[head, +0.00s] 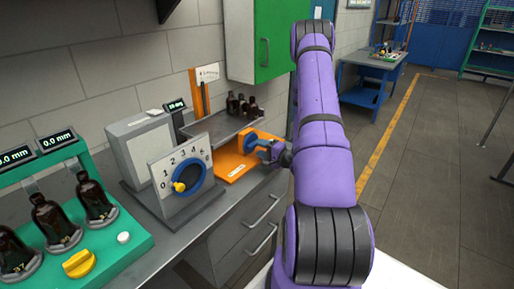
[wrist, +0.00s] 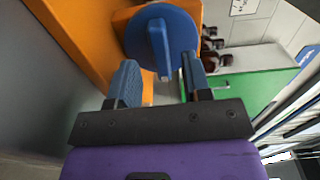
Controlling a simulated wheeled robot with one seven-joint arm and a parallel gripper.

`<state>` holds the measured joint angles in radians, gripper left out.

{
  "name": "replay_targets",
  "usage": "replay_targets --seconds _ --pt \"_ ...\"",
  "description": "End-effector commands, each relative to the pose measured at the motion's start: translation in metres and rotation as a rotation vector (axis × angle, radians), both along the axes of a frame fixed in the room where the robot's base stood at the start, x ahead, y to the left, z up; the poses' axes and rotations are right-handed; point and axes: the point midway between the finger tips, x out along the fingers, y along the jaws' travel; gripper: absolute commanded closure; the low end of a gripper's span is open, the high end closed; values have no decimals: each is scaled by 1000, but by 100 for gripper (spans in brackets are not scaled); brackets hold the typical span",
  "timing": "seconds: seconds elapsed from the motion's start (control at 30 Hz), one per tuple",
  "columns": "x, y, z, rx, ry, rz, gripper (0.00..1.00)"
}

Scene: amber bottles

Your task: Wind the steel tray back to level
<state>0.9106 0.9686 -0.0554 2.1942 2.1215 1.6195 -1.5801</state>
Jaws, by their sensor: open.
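The steel tray (head: 205,127) is a flat grey plate above an orange stand (head: 236,166) on the bench. Several small dark bottles (head: 240,106) stand near its far right end; they also show in the wrist view (wrist: 212,50). A blue round knob (wrist: 140,32) with a raised grip bar sits on the orange stand. My gripper (head: 266,152) is at the knob in the head view. In the wrist view my gripper (wrist: 160,60) is open, its blue fingers on either side of the grip bar. I cannot tell whether they touch it.
A small display (head: 174,105) behind the tray shows a degree reading too small to read surely. A numbered dial panel (head: 167,165) with a yellow-tipped pointer stands left of the tray. A green rack (head: 128,222) with amber bottles is at left. A green cabinet (head: 262,40) hangs above.

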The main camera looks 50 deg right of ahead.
Motion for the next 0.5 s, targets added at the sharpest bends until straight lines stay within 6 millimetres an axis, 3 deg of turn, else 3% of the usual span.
replay_targets --seconds 0.3,0.5 --pt "-58 -5 -1 2 2 -4 55" --pt "-76 -6 0 1 1 -1 55"
